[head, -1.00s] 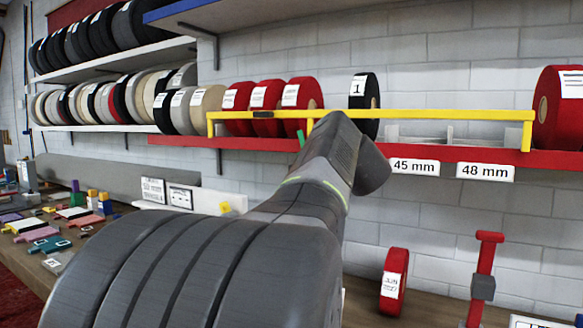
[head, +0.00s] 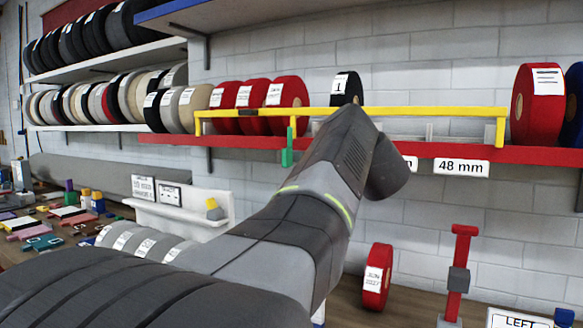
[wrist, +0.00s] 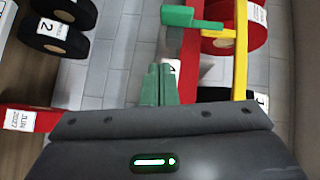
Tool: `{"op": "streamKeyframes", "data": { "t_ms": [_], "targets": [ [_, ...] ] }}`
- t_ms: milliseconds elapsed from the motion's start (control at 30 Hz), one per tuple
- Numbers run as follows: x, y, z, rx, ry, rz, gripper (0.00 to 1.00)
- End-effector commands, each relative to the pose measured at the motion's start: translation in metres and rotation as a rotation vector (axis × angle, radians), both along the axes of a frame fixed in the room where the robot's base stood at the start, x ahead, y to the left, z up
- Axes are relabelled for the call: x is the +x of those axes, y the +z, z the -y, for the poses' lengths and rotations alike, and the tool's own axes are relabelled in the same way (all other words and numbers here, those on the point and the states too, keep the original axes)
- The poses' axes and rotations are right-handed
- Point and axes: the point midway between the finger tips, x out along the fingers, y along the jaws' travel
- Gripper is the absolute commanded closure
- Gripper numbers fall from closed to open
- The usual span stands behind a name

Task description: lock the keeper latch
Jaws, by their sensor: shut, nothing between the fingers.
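The yellow keeper bar (head: 400,112) runs level in front of the red rolls on the red-edged shelf. The keeper latch, a green handle (head: 287,157) on a short yellow stem, hangs down from the bar across the shelf edge. In the wrist view the latch (wrist: 190,18) lies near the top, joined to the yellow bar (wrist: 241,50). My gripper (wrist: 160,70) has green fingers, shut together and empty. Its tips point toward the latch with a visible gap, slightly to its left in that view. In the head view my arm hides the gripper.
Red rolls (head: 288,92) and a black roll (head: 347,88) stand behind the bar. The red shelf edge (head: 450,150) carries size labels. Below are a red roll (head: 376,277) and a red post (head: 460,262) on the bench. A blue-edged shelf (head: 210,14) is above.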

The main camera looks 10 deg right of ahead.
Motion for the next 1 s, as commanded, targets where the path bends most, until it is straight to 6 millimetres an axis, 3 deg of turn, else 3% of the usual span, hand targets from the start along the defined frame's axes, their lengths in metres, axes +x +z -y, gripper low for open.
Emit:
{"op": "streamKeyframes", "data": {
  "t_ms": [200,400,833,1000],
  "targets": [
    [-0.032,-0.001,0.007,0.001,-0.003,0.000,1.00],
    [-0.045,0.000,0.009,0.001,-0.001,0.000,1.00],
    [-0.046,0.000,0.009,0.001,0.001,-0.001,1.00],
    [-0.037,0.000,0.007,0.000,0.004,-0.003,1.00]
  ]
}}
